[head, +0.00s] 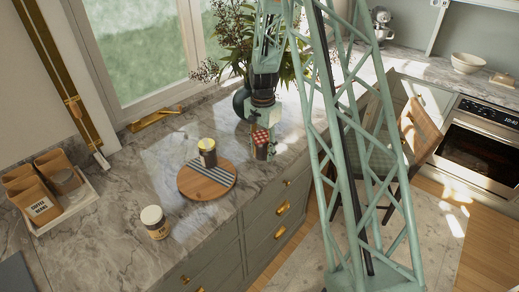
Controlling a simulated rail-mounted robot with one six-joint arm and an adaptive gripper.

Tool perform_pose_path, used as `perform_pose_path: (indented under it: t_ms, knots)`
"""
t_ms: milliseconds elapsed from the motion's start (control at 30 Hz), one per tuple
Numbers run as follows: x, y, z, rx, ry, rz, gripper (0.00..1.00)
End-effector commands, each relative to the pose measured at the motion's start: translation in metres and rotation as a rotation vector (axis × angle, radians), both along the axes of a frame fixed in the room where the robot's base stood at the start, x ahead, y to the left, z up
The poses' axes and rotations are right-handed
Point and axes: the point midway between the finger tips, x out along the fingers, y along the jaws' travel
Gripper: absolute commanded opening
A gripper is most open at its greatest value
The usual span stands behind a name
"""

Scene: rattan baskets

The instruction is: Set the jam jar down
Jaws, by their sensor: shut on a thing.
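The jam jar (260,152), with a red-and-white checked lid, is upright near the front edge of the counter, just right of the round wooden board (190,188). My gripper (262,128) comes down from above and is shut on the jam jar at its lid. I cannot tell whether the jar's base touches the counter. The fingertips are small and partly hidden in this view.
A cream-lidded jar (155,222) stands at the front left. A tray (88,200) with brown bags is farther left. A dark vase (241,102) with foliage stands behind my gripper.

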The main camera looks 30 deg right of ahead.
Motion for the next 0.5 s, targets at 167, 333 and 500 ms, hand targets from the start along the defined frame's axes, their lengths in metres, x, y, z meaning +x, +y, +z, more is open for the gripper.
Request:
perform_pose_path:
  t_ms: [167, 333, 500]
  knots:
    - [0.028, -0.008, -0.002, 0.0, -0.002, 0.0, 0.22]
    - [0.045, -0.013, -0.004, -0.001, -0.001, 0.0, 0.22]
    - [0.054, -0.015, -0.004, 0.0, -0.002, 0.0, 0.22]
